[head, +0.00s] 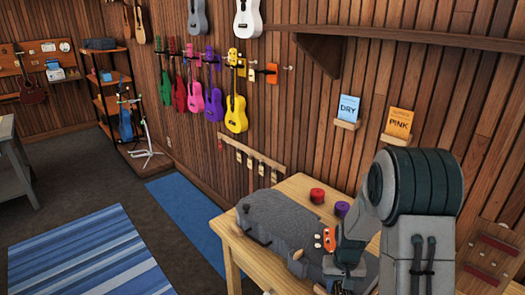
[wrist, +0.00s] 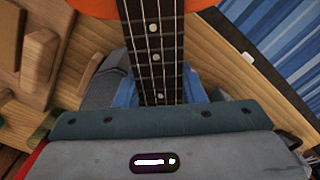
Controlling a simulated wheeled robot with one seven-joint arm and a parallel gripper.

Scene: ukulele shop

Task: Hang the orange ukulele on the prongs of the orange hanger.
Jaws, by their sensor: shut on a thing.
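In the head view the orange ukulele's headstock (head: 329,240), with pale pegs, shows beside my gripper (head: 338,262) over the table. The rest of the ukulele is hidden there. In the wrist view the dark neck (wrist: 154,50) with its strings runs between the fingers of my gripper (wrist: 155,85), which is shut on it. Only the edge of the orange body (wrist: 135,8) shows at the top. The orange hanger (head: 271,73) is on the wood wall, right of the yellow ukulele (head: 236,112). No ukulele hangs on it.
A grey padded rest (head: 278,215) lies on the wooden table (head: 235,245). A red roll (head: 317,195) and a purple roll (head: 342,208) stand behind it. Several coloured ukuleles hang left of the hanger. A dark wall bracket (head: 318,55) is to its right. Open floor with blue rugs lies left.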

